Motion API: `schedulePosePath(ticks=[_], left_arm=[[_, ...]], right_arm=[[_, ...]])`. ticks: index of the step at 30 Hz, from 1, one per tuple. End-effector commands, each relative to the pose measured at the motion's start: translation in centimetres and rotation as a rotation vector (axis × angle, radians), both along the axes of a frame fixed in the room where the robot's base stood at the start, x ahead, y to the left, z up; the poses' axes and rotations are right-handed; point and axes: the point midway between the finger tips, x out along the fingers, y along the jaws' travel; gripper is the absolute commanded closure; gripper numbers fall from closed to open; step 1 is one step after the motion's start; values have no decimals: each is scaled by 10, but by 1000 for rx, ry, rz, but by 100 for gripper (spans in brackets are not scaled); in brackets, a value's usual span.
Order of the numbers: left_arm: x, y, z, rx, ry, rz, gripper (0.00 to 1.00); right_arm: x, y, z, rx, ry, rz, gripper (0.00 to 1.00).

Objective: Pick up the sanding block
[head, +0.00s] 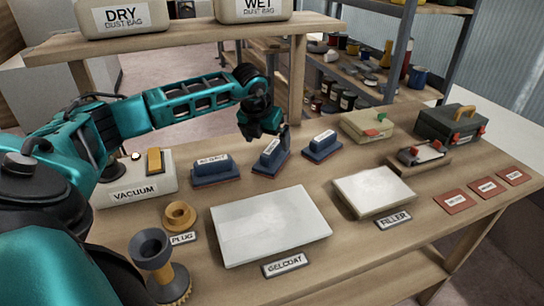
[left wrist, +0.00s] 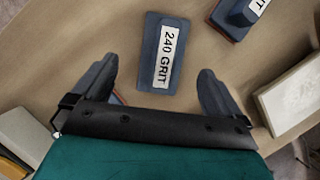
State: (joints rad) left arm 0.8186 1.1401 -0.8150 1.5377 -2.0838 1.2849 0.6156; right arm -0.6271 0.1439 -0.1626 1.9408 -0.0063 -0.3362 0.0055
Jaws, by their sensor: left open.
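Three blue sanding blocks with white labels stand in a row on the wooden bench: a left one (head: 212,170), a middle one (head: 270,158) and a right one (head: 322,147). My left gripper (head: 271,134) is open and empty, pointing down just above the middle block. In the left wrist view, a block labelled 240 GRIT (left wrist: 163,55) lies beyond and between the spread fingers, apart from both. A second block (left wrist: 236,15) shows at the upper right. A reddish edge shows beside the left finger. My right gripper is not in view.
White gelcoat (head: 270,225) and filler (head: 372,190) panels lie in front of the blocks. The vacuum box (head: 135,185) stands left, a tan case (head: 369,126) and dark toolbox (head: 451,125) right. A raised shelf (head: 180,42) with dust bags spans the back.

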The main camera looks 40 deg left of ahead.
Motion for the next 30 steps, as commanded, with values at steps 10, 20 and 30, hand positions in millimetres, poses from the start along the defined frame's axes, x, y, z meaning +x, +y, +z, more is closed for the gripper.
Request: schedulePosePath(ticks=[10,20,30], left_arm=[[15,-2,-35,-1,3,-1,0],[23,1,-54,1,0,-1,0],[22,1,-56,1,0,0,0]], right_arm=[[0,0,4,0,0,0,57],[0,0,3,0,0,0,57],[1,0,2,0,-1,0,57]])
